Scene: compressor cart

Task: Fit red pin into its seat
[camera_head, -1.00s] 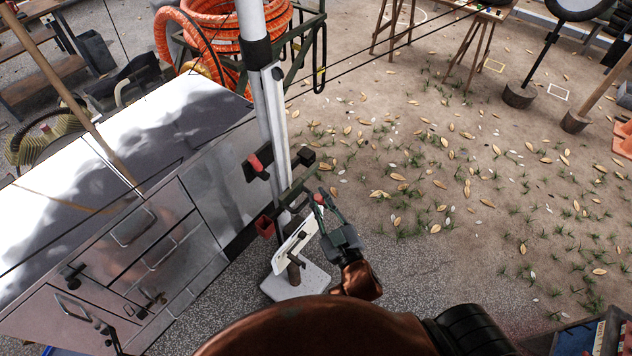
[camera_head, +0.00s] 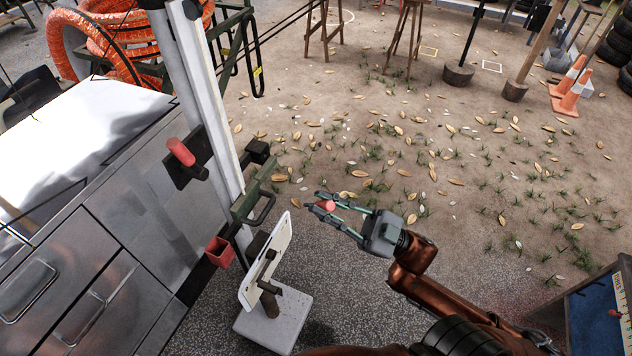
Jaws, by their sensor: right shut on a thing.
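My right gripper (camera_head: 322,204) reaches in from the lower right. It is shut on a red pin (camera_head: 327,206), whose rounded end shows between the fingers. The gripper and pin are in the air to the right of the pale upright post (camera_head: 206,100), apart from it. A second red cylinder (camera_head: 181,152) sticks out of a dark bracket on the post. I cannot tell which fitting is the pin's seat. My left gripper is not in view.
A small red box (camera_head: 219,252) and a tilted white plate (camera_head: 268,258) are beside the post, above a pale base block (camera_head: 275,325). A metal cabinet (camera_head: 125,215) stands at left. Leaf-strewn ground (camera_head: 440,150) lies open at right. Traffic cones (camera_head: 568,92) stand far right.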

